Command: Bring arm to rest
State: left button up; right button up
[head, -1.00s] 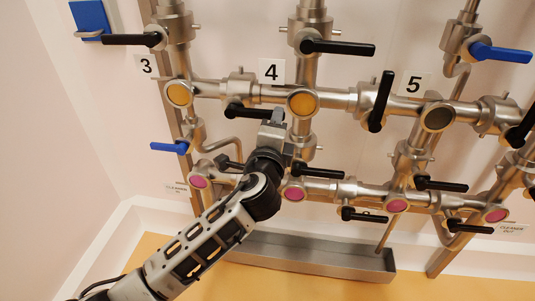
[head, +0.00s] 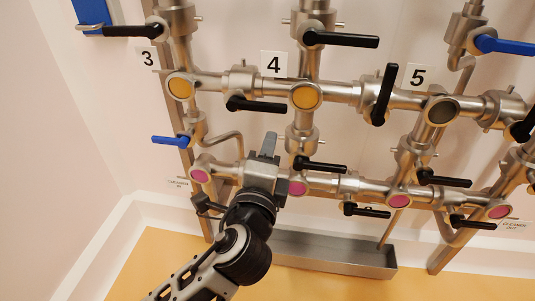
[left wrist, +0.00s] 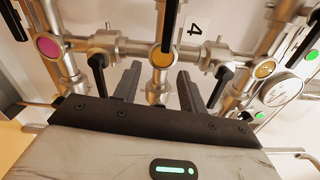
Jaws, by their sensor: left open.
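My left gripper (head: 268,145) is in front of the lower pipe run, below the number 4 label, in the head view. In the left wrist view its two fingers (left wrist: 157,85) are spread apart with nothing between them, and pipework shows behind. The left arm comes up from the bottom of the head view, and its lower part is cut off by the frame edge. The gripper covers part of the lower pipe near a pink disc (head: 298,188). I cannot tell whether it touches the pipe. My right gripper is not in view.
Steel pipes with black-handled valves (head: 258,105) and blue-handled valves (head: 168,140) cover the wall. A black handle (head: 384,94) stands upright left of the number 5 label (head: 417,77). A metal trough (head: 330,251) runs below.

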pick_arm(q)
jog(key=s+a+f+n+g+h, duration=0.1)
jog(key=s+a+f+n+g, duration=0.2)
jog(key=f, duration=0.5)
jog(key=s+a+f+n+g, duration=0.1)
jog(key=s+f+n+g, duration=0.3)
jog(key=f, duration=0.5)
jog(key=s+a+f+n, duration=0.7)
jog(key=s+f+n, duration=0.1)
jog(key=s+n, duration=0.2)
jog(key=shift+s+n+g, duration=0.3)
jog(key=shift+n, duration=0.1)
